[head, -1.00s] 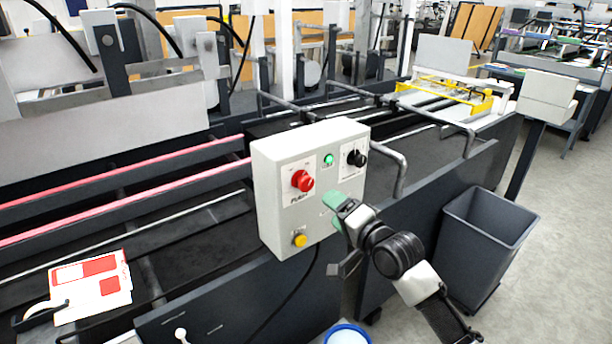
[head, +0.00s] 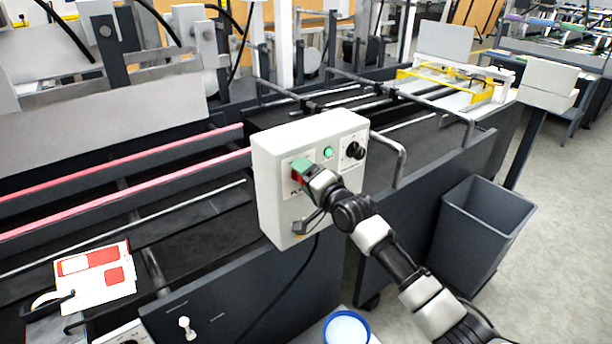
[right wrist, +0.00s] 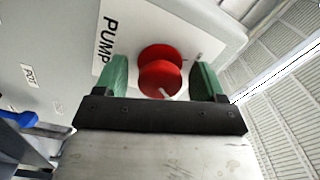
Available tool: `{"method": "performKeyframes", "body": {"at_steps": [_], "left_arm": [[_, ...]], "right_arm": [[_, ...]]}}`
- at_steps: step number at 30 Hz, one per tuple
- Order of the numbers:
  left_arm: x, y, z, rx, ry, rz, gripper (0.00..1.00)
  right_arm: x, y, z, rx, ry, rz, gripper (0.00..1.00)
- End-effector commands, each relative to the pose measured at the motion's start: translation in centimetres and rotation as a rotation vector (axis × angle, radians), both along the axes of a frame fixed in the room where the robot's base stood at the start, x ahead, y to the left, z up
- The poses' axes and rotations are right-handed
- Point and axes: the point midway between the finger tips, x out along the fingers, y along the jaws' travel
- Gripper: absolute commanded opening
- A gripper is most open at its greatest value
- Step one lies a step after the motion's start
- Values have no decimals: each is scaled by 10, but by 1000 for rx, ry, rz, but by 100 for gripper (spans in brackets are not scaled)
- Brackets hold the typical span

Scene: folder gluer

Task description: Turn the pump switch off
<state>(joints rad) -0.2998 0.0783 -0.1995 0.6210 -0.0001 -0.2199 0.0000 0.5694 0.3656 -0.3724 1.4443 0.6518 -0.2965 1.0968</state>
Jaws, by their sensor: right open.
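The pump switch is a red rotary knob on a white plate marked PUMP (right wrist: 108,40), on the front of the light grey control box (head: 275,175). In the right wrist view the red knob (right wrist: 160,75) lies between the two green fingers of my right gripper (right wrist: 160,80). The fingers are open, one on each side, with a gap to the knob. A white mark shows on the knob's rim. In the head view my right gripper (head: 301,169) covers most of the knob. My left gripper is in neither view.
A bent metal rail (head: 400,165) stands right of the box. A dark bin (head: 480,230) is on the floor at the right.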

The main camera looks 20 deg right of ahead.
Motion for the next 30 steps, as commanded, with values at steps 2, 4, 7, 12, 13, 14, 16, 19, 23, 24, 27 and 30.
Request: {"method": "performKeyframes", "body": {"at_steps": [2,4,7,12,13,14,16,19,23,24,27,30], "left_arm": [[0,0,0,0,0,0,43],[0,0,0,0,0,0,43],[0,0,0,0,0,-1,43],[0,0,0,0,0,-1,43],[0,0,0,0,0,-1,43],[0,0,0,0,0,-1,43],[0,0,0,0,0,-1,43],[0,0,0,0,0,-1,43],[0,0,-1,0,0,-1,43],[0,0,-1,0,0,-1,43],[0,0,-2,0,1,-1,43],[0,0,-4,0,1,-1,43]], "right_arm": [[0,0,0,0,0,0,70],[0,0,0,0,0,0,70],[0,0,0,0,0,0,65],[0,0,0,0,0,0,39],[0,0,0,0,0,0,35],[0,0,0,0,0,0,30],[0,0,0,0,1,0,21],[0,0,-1,-2,0,0,21],[0,0,-1,-18,-6,0,21],[0,0,-1,-28,-9,0,21],[0,0,-1,-65,-23,0,21],[0,-1,-1,-121,-42,-1,21]]}}
